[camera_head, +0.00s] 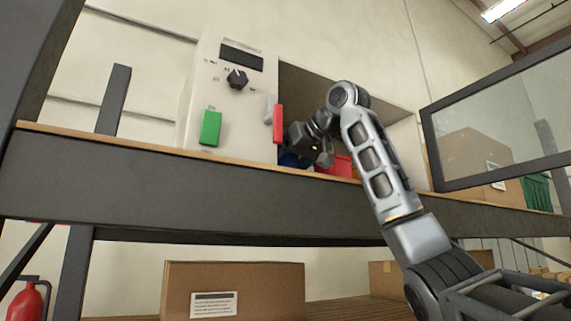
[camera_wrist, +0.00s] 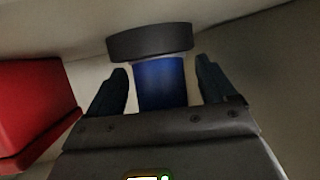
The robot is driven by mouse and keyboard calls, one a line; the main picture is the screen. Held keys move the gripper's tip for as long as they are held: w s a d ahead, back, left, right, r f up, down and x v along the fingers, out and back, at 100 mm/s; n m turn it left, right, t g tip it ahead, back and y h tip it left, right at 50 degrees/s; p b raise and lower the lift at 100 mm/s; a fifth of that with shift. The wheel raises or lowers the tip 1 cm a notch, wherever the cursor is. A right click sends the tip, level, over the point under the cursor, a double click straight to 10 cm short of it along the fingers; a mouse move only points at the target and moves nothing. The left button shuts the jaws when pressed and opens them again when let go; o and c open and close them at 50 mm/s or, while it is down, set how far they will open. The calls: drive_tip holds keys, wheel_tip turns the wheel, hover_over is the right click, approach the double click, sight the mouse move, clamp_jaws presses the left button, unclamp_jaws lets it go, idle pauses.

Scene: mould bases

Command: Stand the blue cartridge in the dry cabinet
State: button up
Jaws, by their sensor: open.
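The dry cabinet (camera_head: 230,110) stands on the shelf with its glass door (camera_head: 500,120) swung open to the right. The blue cartridge (camera_head: 290,159) is inside, low near the front left of the opening, mostly hidden behind my gripper (camera_head: 303,157). In the wrist view the blue cartridge (camera_wrist: 160,82) has a dark round cap and lies between the two fingers of my gripper (camera_wrist: 162,85). The fingers are open, with a narrow gap on each side of it. Whether it rests on the cabinet floor is hard to tell.
A red block (camera_head: 336,165) is in the cabinet right of my gripper; a red thing also shows at left in the wrist view (camera_wrist: 35,105). A red handle piece (camera_head: 278,124) sits at the opening's left edge. The shelf edge (camera_head: 200,195) runs below. Cardboard boxes (camera_head: 235,290) are underneath.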

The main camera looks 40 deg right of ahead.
drive_tip(key=d+b+v, duration=0.1)
drive_tip(key=b+v, duration=0.2)
drive_tip(key=v, duration=0.9)
drive_tip(key=shift+a, duration=0.45)
